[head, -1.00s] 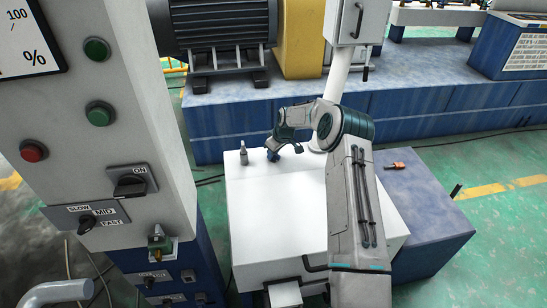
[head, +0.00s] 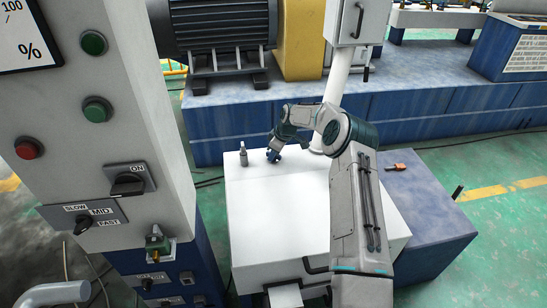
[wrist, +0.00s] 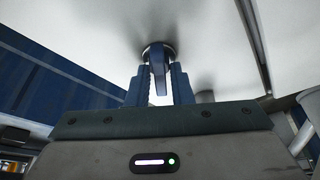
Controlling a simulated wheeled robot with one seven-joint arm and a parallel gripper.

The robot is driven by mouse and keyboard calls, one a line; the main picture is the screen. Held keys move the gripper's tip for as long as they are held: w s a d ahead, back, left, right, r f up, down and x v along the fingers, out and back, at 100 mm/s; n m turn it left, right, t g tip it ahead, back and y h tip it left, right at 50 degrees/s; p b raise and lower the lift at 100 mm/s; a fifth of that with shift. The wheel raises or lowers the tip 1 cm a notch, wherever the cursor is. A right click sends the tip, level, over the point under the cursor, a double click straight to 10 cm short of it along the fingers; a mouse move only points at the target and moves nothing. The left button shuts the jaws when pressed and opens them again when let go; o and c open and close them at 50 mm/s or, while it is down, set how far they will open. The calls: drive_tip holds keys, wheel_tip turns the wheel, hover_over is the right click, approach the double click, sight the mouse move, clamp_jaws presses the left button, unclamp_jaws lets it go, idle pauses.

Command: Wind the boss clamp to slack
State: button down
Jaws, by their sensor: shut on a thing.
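The boss clamp (wrist: 158,52) appears in the wrist view as a dark blue knob with a long flat handle on a round base, fixed to a white surface. My gripper (wrist: 158,74) has its two blue fingers on either side of this handle and is shut on it. In the head view my gripper (head: 273,155) is low at the back left of the white cabinet top (head: 280,205). The clamp is too small and covered there to make out its angle.
A small grey bottle-shaped part (head: 243,154) stands just left of my gripper. A white post (head: 334,92) rises behind my arm. A control panel (head: 100,150) with buttons and switches fills the left. An orange-brown item (head: 397,167) lies on the blue block at right.

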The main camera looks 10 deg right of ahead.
drive_tip(key=shift+f+n+b, duration=0.15)
drive_tip(key=shift+n+b, duration=0.15)
drive_tip(key=shift+n, duration=0.2)
drive_tip(key=shift+n+g+y, duration=0.3)
drive_tip(key=shift+n+g, duration=0.1)
drive_tip(key=shift+n, duration=0.5)
drive_tip(key=shift+n+b, duration=0.55)
drive_tip(key=shift+n, duration=0.15)
drive_tip(key=shift+n+g, duration=0.5)
drive_tip(key=shift+n, duration=0.2)
